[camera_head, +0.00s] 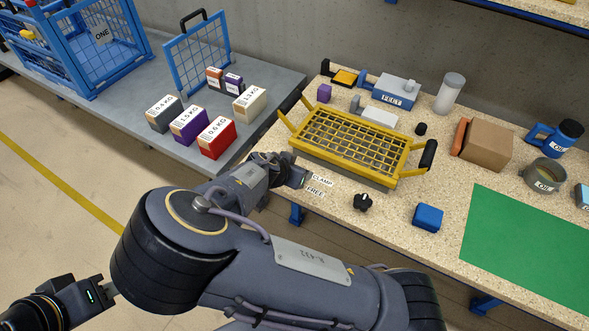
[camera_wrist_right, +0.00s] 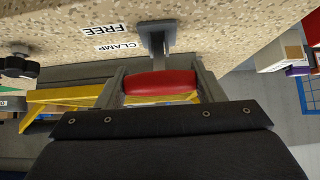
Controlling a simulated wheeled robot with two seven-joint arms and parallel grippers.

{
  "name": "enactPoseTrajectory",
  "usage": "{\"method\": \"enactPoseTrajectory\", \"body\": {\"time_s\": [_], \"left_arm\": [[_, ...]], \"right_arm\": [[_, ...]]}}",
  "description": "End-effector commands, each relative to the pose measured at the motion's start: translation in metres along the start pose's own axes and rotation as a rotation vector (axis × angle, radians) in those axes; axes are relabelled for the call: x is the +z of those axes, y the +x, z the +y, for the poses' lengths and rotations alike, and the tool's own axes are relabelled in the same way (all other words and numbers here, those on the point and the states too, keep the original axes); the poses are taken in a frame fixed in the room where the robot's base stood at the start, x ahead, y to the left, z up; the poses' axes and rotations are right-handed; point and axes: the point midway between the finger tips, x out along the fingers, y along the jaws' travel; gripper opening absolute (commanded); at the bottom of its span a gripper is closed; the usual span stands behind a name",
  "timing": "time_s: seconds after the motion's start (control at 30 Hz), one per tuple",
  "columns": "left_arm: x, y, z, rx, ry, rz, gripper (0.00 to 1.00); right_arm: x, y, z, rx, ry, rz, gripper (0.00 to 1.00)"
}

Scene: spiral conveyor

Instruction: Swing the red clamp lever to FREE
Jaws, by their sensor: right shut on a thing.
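The red clamp lever (camera_wrist_right: 160,82) shows in the right wrist view, its red grip between my right gripper's fingers (camera_wrist_right: 163,88). Its grey mount (camera_wrist_right: 157,37) is at the bench edge. The CLAMP label (camera_wrist_right: 118,47) and FREE label (camera_wrist_right: 103,28) lie beside the mount; CLAMP is nearer the red grip. In the head view my right gripper (camera_head: 303,177) is at the bench's front edge beside these labels and hides the lever. It is shut on the lever. My left gripper (camera_head: 110,290) is at the lower left, partly hidden by my arm; its fingers are unclear.
A yellow mesh tray (camera_head: 350,143) sits on the speckled bench just behind the labels. A black knob (camera_head: 362,202) and a blue block (camera_head: 428,217) are to the right, then a green mat (camera_head: 530,245). A grey table (camera_head: 130,125) with several boxes stands left.

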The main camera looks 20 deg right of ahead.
Motion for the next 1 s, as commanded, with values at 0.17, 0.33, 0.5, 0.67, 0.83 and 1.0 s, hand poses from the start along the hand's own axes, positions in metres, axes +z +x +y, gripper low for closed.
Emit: {"method": "enactPoseTrajectory", "body": {"time_s": [0.17,0.33,0.5,0.67,0.83,1.0], "left_arm": [[0.0,0.0,0.0,0.0,0.0,0.0,0.36],[0.0,0.0,0.0,0.0,0.0,0.0,0.36],[0.0,0.0,0.0,0.0,0.0,0.0,0.36],[0.0,0.0,0.0,0.0,0.0,0.0,0.36],[0.0,-0.001,0.0,0.0,0.0,0.0,0.36],[-0.001,-0.003,0.001,0.0,0.0,0.0,0.36]], "right_arm": [[0.001,0.0,0.0,0.001,0.002,-0.002,0.21],[0.001,0.0,0.0,0.002,0.001,-0.002,0.69],[0.001,0.0,0.0,0.002,0.0,-0.002,0.84],[0.001,0.0,0.0,0.002,0.0,-0.002,0.84],[0.001,-0.01,-0.001,-0.001,-0.001,-0.001,0.84],[0.0,-0.039,-0.001,-0.004,-0.001,-0.001,0.84]]}}
